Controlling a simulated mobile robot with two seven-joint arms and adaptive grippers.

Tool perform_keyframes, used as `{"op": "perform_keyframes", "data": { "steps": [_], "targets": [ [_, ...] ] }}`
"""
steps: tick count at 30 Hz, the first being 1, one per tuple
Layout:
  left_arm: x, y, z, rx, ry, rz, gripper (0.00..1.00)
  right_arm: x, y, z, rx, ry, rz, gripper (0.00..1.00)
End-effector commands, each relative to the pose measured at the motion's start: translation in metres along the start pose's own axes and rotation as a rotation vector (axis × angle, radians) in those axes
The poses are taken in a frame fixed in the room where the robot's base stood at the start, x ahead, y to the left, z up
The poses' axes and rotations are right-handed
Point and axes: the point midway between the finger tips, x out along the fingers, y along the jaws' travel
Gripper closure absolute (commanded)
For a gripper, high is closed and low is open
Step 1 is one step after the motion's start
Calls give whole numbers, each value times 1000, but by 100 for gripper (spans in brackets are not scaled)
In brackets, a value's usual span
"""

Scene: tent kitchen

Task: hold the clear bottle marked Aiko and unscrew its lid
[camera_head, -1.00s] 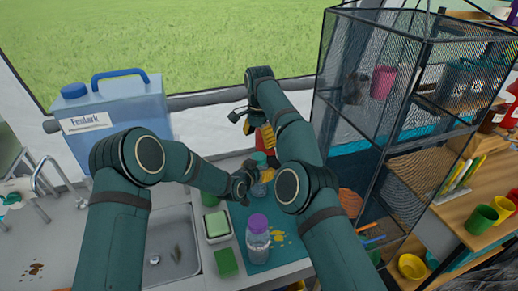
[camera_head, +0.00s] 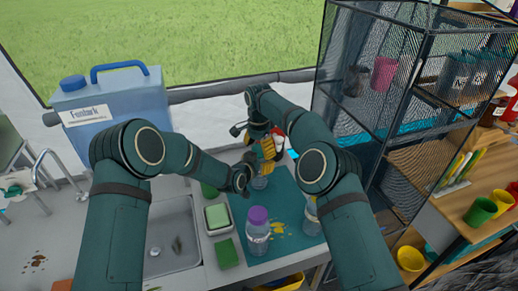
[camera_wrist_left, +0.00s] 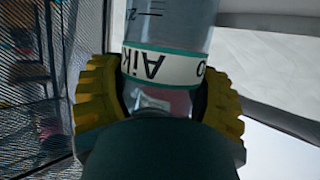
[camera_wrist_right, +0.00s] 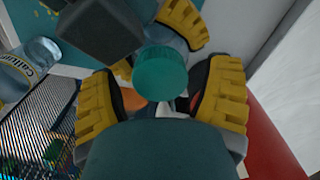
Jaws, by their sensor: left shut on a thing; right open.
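The clear bottle marked Aiko (camera_wrist_left: 172,30) is held in my left gripper (camera_wrist_left: 160,100), whose yellow fingers close around it beside the label in the left wrist view. In the head view a small part of this bottle (camera_head: 260,182) shows beside my left gripper (camera_head: 243,178). Its teal lid (camera_wrist_right: 160,72) shows in the right wrist view. My right gripper (camera_wrist_right: 160,100) is open, with one yellow finger on each side of the lid; contact is not clear. In the head view my right gripper (camera_head: 264,150) is just above the bottle and hides the lid.
A purple-lidded bottle (camera_head: 257,236) stands on the teal mat (camera_head: 288,205). Another clear bottle (camera_head: 312,217) is partly hidden by my right arm. A sponge dish (camera_head: 218,218), green sponge (camera_head: 227,252) and sink (camera_head: 172,245) lie left. A mesh rack (camera_head: 375,115) stands right.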

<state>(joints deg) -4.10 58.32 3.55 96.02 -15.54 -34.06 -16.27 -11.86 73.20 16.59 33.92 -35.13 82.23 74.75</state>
Motion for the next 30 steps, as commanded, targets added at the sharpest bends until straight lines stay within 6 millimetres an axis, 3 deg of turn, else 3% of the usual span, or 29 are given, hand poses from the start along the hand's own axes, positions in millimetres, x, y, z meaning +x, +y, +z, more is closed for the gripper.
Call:
{"op": "perform_keyframes", "data": {
  "steps": [4, 9, 10, 11, 20, 30],
  "targets": [
    [0, 0, 0, 0, 0, 0, 100, 0, 0, 0, 0, 0, 0, 22],
    [0, 0, 0, 0, 1, 0, 100, 0, 0, 0, 0, 0, 0, 81],
    [0, 0, 0, 0, 1, 0, 100, 0, 0, 0, 0, 0, 0, 92],
    [0, 0, 0, 0, 1, 0, 100, 0, 0, 0, 0, 0, 0, 95],
    [0, 0, 0, 0, 1, 0, 100, 0, 0, 0, -79, 0, 0, 96],
    [0, 0, 0, 0, 1, 0, 100, -1, 0, 0, -651, 1, 1, 96]
  ]
}}
